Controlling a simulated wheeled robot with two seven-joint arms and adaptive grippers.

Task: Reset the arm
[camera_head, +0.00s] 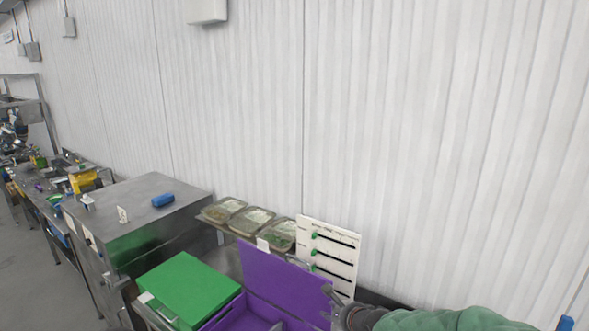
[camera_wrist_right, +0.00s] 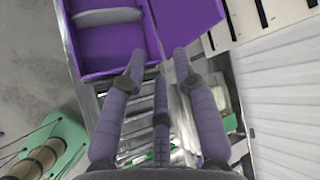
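My right gripper (camera_head: 336,306) is at the lower right of the head view, on my green-sleeved arm, beside the right side of the purple box (camera_head: 262,272). In the right wrist view the gripper (camera_wrist_right: 160,62) has its purple-grey fingers spread apart, with nothing held between them. The purple box (camera_wrist_right: 95,64) lies just beyond the fingertips there. Whether the fingers touch it is unclear. Its compartment holds a grey item, only partly seen. My left gripper is not in view.
A green box (camera_head: 188,287) stands left of the purple one. Behind are several lidded food trays (camera_head: 222,210) and a white panel (camera_head: 330,252) with green knobs. A steel counter (camera_head: 135,208) bears a blue object (camera_head: 163,200). A ribbed wall (camera_head: 400,130) closes the back.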

